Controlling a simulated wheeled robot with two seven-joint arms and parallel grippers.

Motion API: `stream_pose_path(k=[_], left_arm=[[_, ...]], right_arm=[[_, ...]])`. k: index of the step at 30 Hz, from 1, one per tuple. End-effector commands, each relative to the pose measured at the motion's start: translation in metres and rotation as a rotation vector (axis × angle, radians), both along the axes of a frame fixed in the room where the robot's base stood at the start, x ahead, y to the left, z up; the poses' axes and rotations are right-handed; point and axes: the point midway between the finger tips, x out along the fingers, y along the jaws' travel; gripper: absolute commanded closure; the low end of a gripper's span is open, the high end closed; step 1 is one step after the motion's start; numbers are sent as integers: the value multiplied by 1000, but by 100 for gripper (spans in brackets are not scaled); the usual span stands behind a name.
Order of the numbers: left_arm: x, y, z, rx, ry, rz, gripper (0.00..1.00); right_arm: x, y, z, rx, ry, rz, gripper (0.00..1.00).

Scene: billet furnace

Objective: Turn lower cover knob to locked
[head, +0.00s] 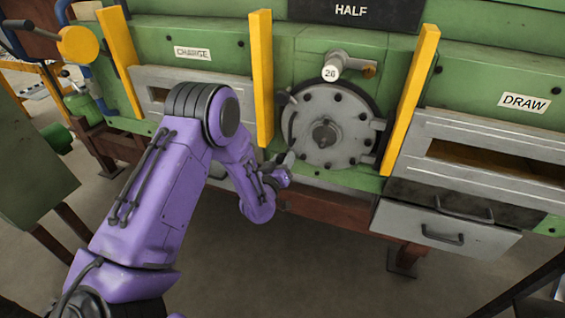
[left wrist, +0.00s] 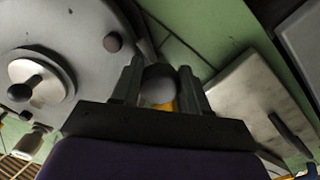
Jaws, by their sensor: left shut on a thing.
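The round grey cover (head: 345,137) is set in the green furnace front, with a dark hub at its middle and bolts around its rim. The cover also fills the upper left of the left wrist view (left wrist: 75,40). My left gripper (head: 286,168) is at the cover's lower left edge in the head view. In the left wrist view, my left gripper (left wrist: 160,76) has its two fingers closed around the lower cover knob (left wrist: 157,86), a round grey ball. The fingers hide the knob's sides, and its stem is not clear. My right gripper is not in view.
Yellow upright bars (head: 262,78) flank the cover. A grey drawer (head: 445,232) is at lower right. The floor below is clear.

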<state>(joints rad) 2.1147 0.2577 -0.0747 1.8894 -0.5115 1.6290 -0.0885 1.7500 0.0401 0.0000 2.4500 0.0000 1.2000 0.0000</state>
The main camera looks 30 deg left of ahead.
Motion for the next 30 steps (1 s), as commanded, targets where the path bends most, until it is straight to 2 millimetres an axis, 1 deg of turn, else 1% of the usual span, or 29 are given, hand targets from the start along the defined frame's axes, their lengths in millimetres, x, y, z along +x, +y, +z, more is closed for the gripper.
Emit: stream_pose_path(k=[21,30], left_arm=[[0,-1,-1,-663,-158,0,86],[0,-1,-1,-900,-215,1,86]], right_arm=[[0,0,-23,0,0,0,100],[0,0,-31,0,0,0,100]])
